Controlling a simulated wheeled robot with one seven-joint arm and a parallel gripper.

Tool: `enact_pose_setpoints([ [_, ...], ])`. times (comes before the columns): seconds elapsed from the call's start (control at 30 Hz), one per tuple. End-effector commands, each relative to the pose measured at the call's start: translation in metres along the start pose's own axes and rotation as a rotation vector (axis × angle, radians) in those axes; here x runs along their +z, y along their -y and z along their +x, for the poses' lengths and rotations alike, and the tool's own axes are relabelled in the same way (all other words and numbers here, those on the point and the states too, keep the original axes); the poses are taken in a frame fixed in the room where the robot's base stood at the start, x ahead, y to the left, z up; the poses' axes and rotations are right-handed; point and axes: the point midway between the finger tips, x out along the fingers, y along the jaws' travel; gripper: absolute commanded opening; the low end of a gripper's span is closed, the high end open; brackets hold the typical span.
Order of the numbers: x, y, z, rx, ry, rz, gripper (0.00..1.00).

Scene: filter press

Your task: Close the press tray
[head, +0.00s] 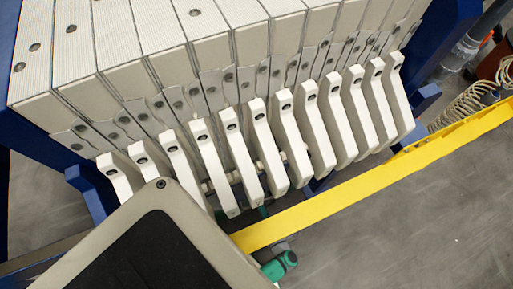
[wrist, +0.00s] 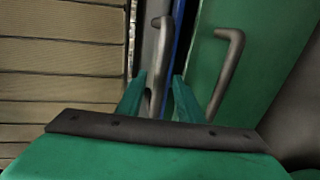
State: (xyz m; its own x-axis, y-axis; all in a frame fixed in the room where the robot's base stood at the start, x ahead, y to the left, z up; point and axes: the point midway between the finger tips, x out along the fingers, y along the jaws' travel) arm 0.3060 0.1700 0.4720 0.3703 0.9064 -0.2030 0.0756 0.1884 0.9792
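In the wrist view, my gripper (wrist: 158,82) has two green fingers standing apart. A dark bent metal handle (wrist: 162,42) runs down into the gap between them, and I cannot tell whether either finger touches it. A second, similar handle (wrist: 230,62) is fixed to a green panel (wrist: 262,35) to the right, outside the fingers. Which of these belongs to the press tray is not clear. The handle's lower end is hidden behind the gripper body. In the head view, no handle shows; a small teal part (head: 280,265) shows below the yellow bar, perhaps part of my arm.
In the head view, a row of white filter plates (head: 130,50) with white side arms (head: 262,140) fills the upper part. A yellow bar (head: 370,172) crosses diagonally below them. Grey floor (head: 430,225) is clear at lower right. Tan slats (wrist: 60,55) lie left in the wrist view.

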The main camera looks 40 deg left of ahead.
Motion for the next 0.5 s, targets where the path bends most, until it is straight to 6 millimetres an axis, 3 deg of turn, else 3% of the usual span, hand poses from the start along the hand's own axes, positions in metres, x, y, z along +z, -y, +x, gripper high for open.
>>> enact_pose_setpoints([
  [0.2, 0.001, 0.000, 0.036, -0.001, 0.001, 0.001, 0.33],
  [0.5, 0.001, 0.000, 0.057, -0.001, 0.005, 0.003, 0.33],
])
